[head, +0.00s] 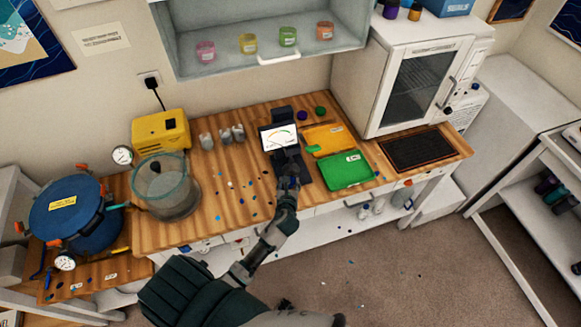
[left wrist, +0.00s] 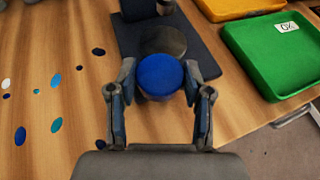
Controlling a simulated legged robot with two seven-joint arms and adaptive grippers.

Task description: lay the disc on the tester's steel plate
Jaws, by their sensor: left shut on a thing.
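My left gripper (head: 288,180) is over the near part of the tester in the head view. In the left wrist view its fingers (left wrist: 160,74) are shut on the sides of a round blue disc (left wrist: 160,77), which lies flat between them. The tester (head: 279,138) has a lit dial screen and a dark base (head: 304,174). Its round steel plate (left wrist: 164,41) shows just beyond the disc in the left wrist view. The disc covers the plate's near edge there; I cannot tell the gap in height. In the head view the gripper hides the plate. My right gripper is not in view.
A green tray (head: 346,170) and an orange tray (head: 326,139) lie right of the tester. A glass chamber (head: 167,188) and a yellow pump (head: 160,131) stand left. A white oven (head: 402,75) stands at the back right. Blue spots (left wrist: 57,125) mark the wood left of the base.

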